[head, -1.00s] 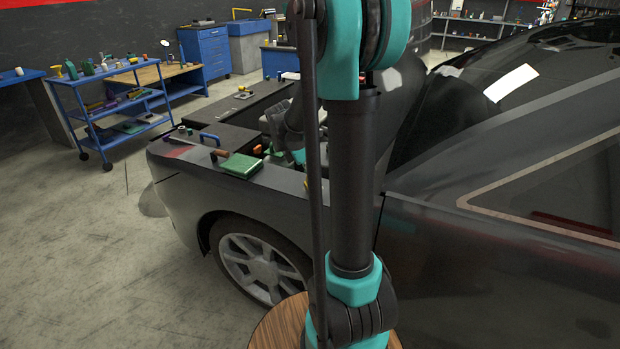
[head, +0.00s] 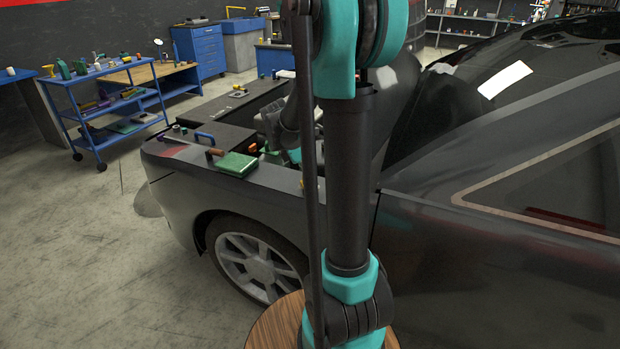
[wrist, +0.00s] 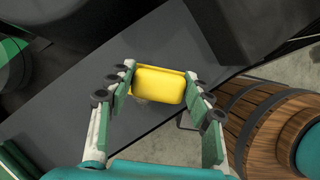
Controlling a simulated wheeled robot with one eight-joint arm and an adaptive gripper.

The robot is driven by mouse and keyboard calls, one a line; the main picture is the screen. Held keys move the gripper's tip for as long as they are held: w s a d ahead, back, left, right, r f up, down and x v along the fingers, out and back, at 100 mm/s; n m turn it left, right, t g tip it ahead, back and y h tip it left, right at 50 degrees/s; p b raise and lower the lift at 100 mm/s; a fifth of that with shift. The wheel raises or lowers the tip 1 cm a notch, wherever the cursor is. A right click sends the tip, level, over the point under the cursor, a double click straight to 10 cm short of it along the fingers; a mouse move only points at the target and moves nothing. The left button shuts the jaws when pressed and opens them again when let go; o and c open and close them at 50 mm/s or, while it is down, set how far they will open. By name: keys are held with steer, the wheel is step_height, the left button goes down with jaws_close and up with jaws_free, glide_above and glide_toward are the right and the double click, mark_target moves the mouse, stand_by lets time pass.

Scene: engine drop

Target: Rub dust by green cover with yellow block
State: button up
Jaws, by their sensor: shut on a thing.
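My gripper (wrist: 160,72) is shut on the yellow block (wrist: 158,86) in the wrist view, one finger on each side of it. The block is over the dark car fender (wrist: 85,115); whether it touches the surface is unclear. A small pale smudge, possibly dust, shows at its lower left edge (wrist: 140,101). In the head view, the green cover (head: 237,164) lies on the fender above the front wheel. A green edge at the wrist view's lower left may be the same cover. My arm hides most of the gripper in the head view.
The open engine bay (head: 270,125) lies behind the fender. A blue handle (head: 205,137) and small tools lie near the cover. A wooden barrel (wrist: 262,125) stands beside the car. A blue cart (head: 110,105) stands at the left, with clear floor in front.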

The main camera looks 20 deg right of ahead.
mark_target(301, 182)
steer(key=shift+f, duration=0.1)
steer(key=shift+w+a, duration=1.2)
steer(key=shift+w, duration=0.05)
steer(key=shift+s, duration=0.1)
steer(key=shift+s+d, duration=1.15)
steer(key=shift+d, duration=0.05)
steer(key=shift+r, duration=3.5)
steer(key=shift+f, duration=0.1)
